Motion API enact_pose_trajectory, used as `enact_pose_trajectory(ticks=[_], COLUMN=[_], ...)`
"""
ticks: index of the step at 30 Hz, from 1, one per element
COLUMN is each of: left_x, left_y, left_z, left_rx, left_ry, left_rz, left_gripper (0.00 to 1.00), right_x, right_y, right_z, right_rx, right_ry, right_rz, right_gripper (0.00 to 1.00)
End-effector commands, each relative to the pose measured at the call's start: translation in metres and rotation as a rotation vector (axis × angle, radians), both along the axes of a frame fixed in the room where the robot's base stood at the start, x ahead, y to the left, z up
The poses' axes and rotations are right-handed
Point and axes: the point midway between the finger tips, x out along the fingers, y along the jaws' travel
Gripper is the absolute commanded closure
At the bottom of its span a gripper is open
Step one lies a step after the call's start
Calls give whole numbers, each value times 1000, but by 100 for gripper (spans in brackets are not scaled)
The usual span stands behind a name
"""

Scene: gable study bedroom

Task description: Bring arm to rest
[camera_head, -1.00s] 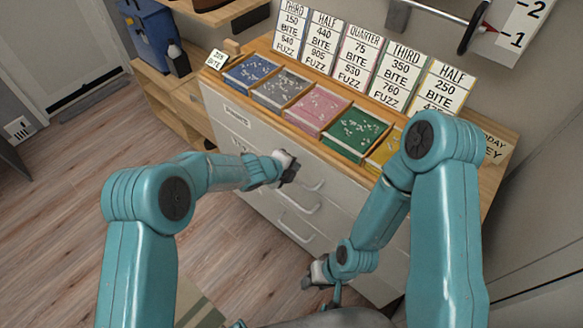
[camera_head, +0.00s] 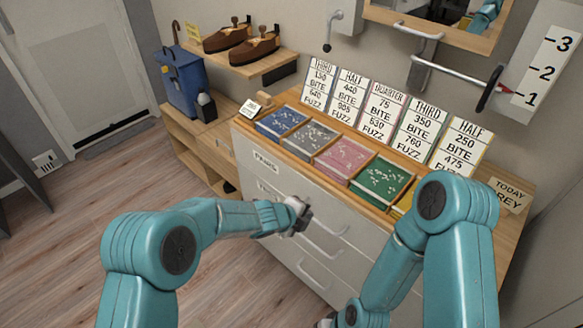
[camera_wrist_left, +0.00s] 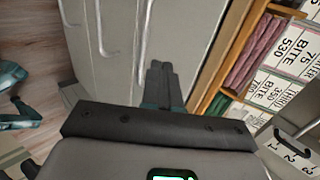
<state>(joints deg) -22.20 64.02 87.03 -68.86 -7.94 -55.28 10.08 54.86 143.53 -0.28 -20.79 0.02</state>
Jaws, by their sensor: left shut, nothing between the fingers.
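My left gripper (camera_head: 303,214) is shut and empty, in front of the white drawer fronts of the cabinet (camera_head: 262,185). In the left wrist view its fingers (camera_wrist_left: 161,84) are together, with the drawer fronts and their handles beyond. Whether the gripper touches the cabinet I cannot tell. My right arm comes down at the right of the head view; its gripper is almost wholly cut off at the bottom edge, so its jaws cannot be judged.
On the cabinet top stand colored sample trays, such as the green one (camera_head: 381,182), with white number cards (camera_head: 415,132) behind. A metal bar (camera_head: 455,75) juts from the wall. A blue bag (camera_head: 182,82) stands on a wooden shelf at left. The floor (camera_head: 90,205) at left is clear.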

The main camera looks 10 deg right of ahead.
Motion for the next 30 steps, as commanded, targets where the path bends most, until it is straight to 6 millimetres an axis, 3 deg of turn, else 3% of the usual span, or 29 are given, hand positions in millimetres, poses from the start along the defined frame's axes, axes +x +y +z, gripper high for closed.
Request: enact_pose_trajectory(ticks=[5, 8, 11, 14, 17, 18, 21, 24, 27, 30], left_x=[3, 20, 15, -30, -95, -125, -200, -264, -297, -293], left_y=[5, 37, 100, 160, 205, 218, 240, 248, 251, 254], left_z=[-3, -8, -38, -79, -111, -120, -132, -131, -129, -131], left_rx=[1, -2, -1, -68, -193, -246, -368, -444, -511, -585], left_ry=[4, 17, 120, 363, 674, 809, 1112, 1328, 1417, 1428], left_rz=[11, 72, 187, 412, 754, 917, 1359, 1788, 2122, 2260], left_gripper=[100, 100, 100, 100, 100, 100, 100, 100, 100, 100], right_x=[0, 0, 0, 0, 0, 0, 0, 0, 0, 0], right_y=[0, 0, 0, 0, 0, 0, 0, 0, 0, 0], right_z=[0, 0, 0, 0, 0, 0, 0, 0, 0, 0], right_rx=[0, 0, 0, 0, 0, 0, 0, 0, 0, 0], right_ry=[-1, -1, -1, 0, -1, -1, 0, 0, 0, -1], right_rz=[0, 0, 0, 0, 0, 0, 0, 0, 0, 0], right_gripper=[57, 57, 57, 57, 57, 57, 57, 57, 57, 57])
